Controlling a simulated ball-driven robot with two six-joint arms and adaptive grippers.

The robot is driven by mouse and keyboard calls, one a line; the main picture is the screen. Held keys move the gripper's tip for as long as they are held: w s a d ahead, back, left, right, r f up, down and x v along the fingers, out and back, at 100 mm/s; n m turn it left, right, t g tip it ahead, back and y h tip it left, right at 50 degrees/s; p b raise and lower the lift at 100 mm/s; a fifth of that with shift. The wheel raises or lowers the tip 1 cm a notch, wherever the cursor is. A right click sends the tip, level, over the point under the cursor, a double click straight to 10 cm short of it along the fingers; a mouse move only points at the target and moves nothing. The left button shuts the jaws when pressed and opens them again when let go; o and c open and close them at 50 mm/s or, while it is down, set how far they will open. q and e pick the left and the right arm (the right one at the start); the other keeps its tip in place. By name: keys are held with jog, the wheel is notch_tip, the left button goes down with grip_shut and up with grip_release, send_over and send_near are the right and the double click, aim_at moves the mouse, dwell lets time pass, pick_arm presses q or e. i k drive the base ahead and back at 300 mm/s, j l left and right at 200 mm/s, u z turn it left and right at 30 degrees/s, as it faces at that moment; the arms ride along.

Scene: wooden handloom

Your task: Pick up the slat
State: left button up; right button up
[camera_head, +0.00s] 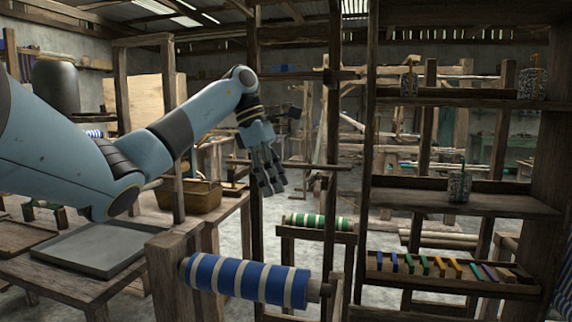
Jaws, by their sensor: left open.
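My left arm reaches in from the left, and its gripper (270,186) hangs open and empty with its fingers pointing down, near the middle of the view. A thin horizontal wooden slat (312,167) runs between the loom's upright posts, just behind or beside the fingers. I cannot tell whether the fingers touch it, and part of it is hidden by the gripper. Whether this is the task's slat is not clear. My right gripper is not in view.
A blue-and-white striped roll (246,280) lies across the front, with a green-and-white roll (318,222) behind it. At right stands a shelf (455,197) with a tray (400,280) of coloured pieces. A grey tray (92,250) and a basket (190,196) are at left.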

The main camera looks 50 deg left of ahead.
aim_at(341, 168)
jog(key=i+j, duration=0.3)
jog(key=j, duration=0.15)
jog(key=i+j, duration=0.3)
jog(key=j, duration=0.15)
jog(key=i+j, duration=0.3)
jog(key=j, duration=0.15)
